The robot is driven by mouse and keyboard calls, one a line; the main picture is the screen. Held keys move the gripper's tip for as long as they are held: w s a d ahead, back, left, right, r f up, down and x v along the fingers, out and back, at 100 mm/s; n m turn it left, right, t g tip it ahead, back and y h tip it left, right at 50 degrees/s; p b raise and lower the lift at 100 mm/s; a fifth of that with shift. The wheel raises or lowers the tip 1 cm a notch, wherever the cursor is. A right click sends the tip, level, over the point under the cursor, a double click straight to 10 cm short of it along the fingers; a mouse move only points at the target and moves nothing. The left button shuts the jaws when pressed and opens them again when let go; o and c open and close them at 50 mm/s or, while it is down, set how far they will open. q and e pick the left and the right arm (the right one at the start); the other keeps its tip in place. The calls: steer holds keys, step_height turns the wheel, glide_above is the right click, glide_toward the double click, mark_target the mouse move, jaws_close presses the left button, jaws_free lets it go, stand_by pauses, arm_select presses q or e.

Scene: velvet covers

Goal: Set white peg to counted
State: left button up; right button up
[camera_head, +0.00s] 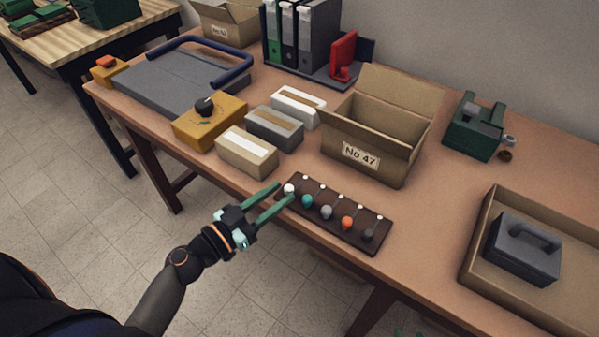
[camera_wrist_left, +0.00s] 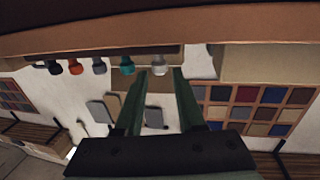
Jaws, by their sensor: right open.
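The dark brown peg board (camera_head: 355,238) lies at the front edge of the table. The white peg (camera_head: 289,188) stands at its left end, at the near side of its row, with a small white mark (camera_head: 305,177) at the far side. My left gripper (camera_head: 285,191) reaches in from the front left, fingers apart on either side of the white peg. In the left wrist view the white peg (camera_wrist_left: 160,65) shows between the open fingertips, with a gap visible. A bit of green at the bottom edge (camera_head: 410,333) appears to be my right gripper, mostly cut off.
The teal (camera_head: 307,201), grey (camera_head: 326,212), orange (camera_head: 347,223) and dark (camera_head: 367,235) pegs stand in a line beside the white one. Behind are an open carton marked No 47 (camera_head: 361,156) and a cream block (camera_head: 247,152). A shallow box (camera_head: 480,240) stands right.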

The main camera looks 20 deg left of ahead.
mark_target(300, 188)
arm_select(q)
steer(key=p+x, duration=0.2)
steer(key=x, duration=0.4)
steer(key=shift+w+d, duration=0.2)
steer(key=shift+w, duration=0.1)
jaws_close()
stand_by(0.4)
